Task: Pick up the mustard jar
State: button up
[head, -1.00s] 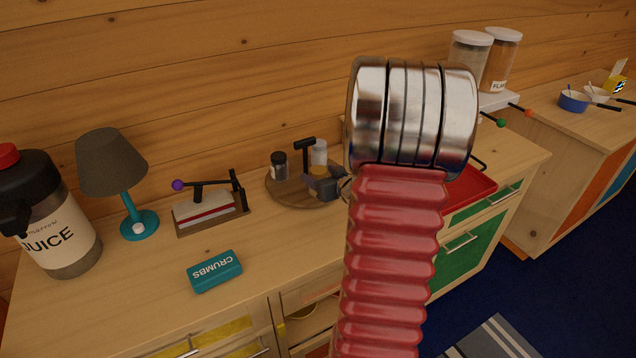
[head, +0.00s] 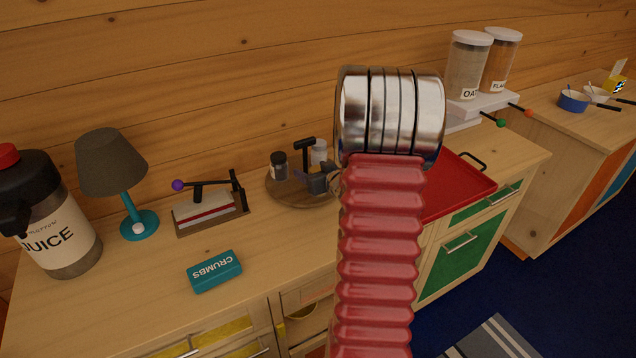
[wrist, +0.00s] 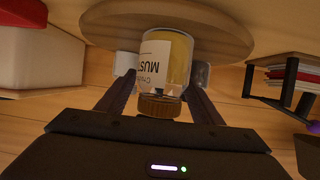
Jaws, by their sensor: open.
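The mustard jar (wrist: 178,60) shows in the wrist view with a pale label reading "MUS", yellow contents and a brown lid; it appears upside down in that picture. It stands on a round wooden board (wrist: 100,25). My gripper (wrist: 163,82) is open, with one dark finger on each side of the jar's lid end. I cannot tell whether either finger touches it. In the head view my gripper (head: 312,180) is over the round board (head: 285,196), partly hidden by my arm, and the mustard jar cannot be made out clearly.
A dark-lidded jar (head: 279,165) and a whitish jar (head: 319,150) stand close by on the board. A red tray (head: 455,185) lies right.

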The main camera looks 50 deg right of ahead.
dwell(0.5)
jog(key=c, duration=1.3)
jog(key=shift+o, duration=0.2)
jog(key=shift+r, duration=1.65)
jog(key=shift+s+r, duration=0.2)
jog(key=shift+s, duration=0.05)
jog(key=s+a, duration=0.3)
jog(key=s, duration=0.5)
jog(key=s+a, duration=0.3)
jog(key=s, duration=0.5)
jog(key=shift+s, duration=0.25)
